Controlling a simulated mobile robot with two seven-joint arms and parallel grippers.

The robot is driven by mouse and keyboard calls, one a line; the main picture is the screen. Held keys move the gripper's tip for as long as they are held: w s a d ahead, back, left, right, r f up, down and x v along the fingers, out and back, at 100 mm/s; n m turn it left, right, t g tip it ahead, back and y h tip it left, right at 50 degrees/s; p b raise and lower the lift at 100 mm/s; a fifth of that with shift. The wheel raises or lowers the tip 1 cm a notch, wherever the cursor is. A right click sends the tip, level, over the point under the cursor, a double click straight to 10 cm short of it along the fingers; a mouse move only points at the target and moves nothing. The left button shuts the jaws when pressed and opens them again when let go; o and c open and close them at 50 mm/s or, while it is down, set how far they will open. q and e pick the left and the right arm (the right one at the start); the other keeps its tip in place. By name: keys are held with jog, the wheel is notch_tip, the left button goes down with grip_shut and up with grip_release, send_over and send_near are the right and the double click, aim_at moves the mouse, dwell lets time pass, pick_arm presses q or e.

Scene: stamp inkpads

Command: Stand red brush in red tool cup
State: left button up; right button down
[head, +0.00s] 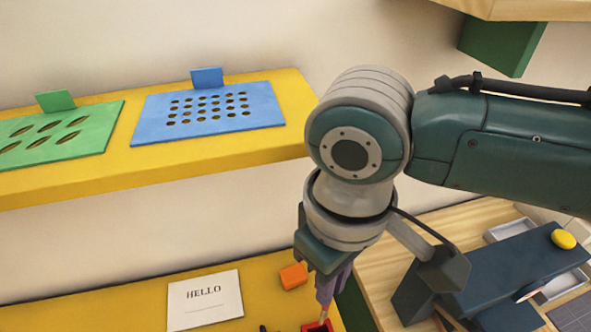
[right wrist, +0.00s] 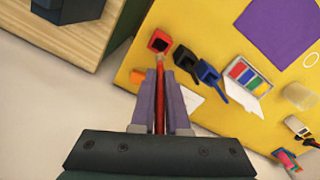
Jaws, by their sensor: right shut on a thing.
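My right gripper (head: 330,283) points down over the yellow table. In the right wrist view it (right wrist: 161,125) is shut on the red brush (right wrist: 160,100), with the brush between its purple fingers. The brush (head: 324,309) hangs roughly upright in the head view. The red tool cup (head: 310,328) is cut off by the bottom edge there. In the right wrist view, the cup (right wrist: 153,47) shows its dark opening, and the brush's far end appears at its near side. I cannot tell whether that end is inside the cup. My left gripper is not in view.
A black cup (right wrist: 181,54) and a blue cup (right wrist: 205,72) stand beside the red one. An orange block (head: 293,276) and a HELLO card (head: 205,299) lie close by. A yellow shelf (head: 160,178) with green and blue perforated boards is above. A wooden table stands at right.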

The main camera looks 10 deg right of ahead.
aim_at(326, 310)
jog(key=shift+f+b, duration=2.8)
jog(key=shift+b, duration=0.1)
notch_tip(326, 310, down, 2)
jog(key=shift+b, duration=0.5)
jog(key=shift+f+b, duration=1.3)
jog(key=shift+f, duration=0.8)
jog(key=c, duration=0.8)
grip_release()
jog(key=shift+c, duration=0.2)
notch_tip(326, 310, up, 9)
jog(key=shift+p, duration=1.1)
jog(key=shift+r, duration=0.5)
